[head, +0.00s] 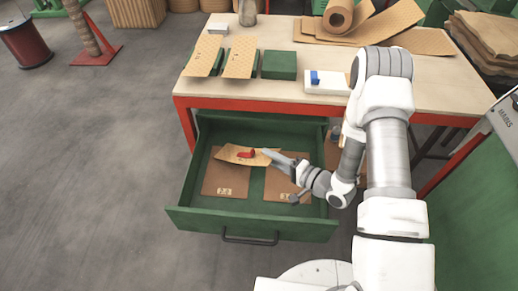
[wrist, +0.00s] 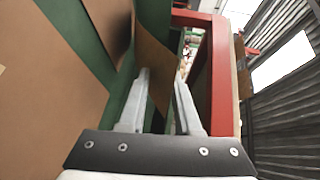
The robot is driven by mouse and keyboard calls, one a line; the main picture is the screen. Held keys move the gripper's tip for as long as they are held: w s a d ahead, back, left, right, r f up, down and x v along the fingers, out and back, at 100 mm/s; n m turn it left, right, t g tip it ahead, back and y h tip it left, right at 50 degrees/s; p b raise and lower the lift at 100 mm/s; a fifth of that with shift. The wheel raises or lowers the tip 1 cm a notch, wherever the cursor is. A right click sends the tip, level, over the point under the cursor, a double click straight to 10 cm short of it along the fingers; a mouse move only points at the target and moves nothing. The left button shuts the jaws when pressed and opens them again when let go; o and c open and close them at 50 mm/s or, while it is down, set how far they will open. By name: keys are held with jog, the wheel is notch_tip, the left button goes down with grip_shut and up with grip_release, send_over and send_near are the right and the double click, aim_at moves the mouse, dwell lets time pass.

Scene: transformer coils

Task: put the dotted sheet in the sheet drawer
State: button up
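The sheet drawer (head: 179,214) is pulled out under the table, with flat brown sheets (head: 226,178) in its two halves. A curved dotted tan sheet (head: 230,152) with a red piece on it is inside the drawer outline, over the left brown sheet. Whether it rests there is unclear. My gripper (head: 267,153) is at this sheet's right end. In the wrist view my gripper (wrist: 161,78) has its fingers apart, with a tan sheet (wrist: 153,55) showing between and beyond them. Two more dotted sheets (head: 204,56) (head: 241,57) lie tilted on the table.
The table (head: 270,95) has a red frame close above the drawer. Green blocks (head: 279,65), a white box with a blue part (head: 326,82) and rolled and stacked dotted sheets (head: 400,18) stand on it.

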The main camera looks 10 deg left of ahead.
jog(key=v, duration=0.6)
jog(key=shift+d+p, duration=0.2)
jog(key=shift+p, duration=0.25)
jog(key=shift+s, duration=0.1)
jog(key=o, duration=1.1)
jog(key=shift+r, duration=0.1)
jog(key=s+d+r+p, duration=0.2)
jog(key=d+r+p, duration=0.3)
jog(key=d+r, duration=0.6)
jog(key=shift+s, duration=0.4)
jog(key=shift+d, duration=0.15)
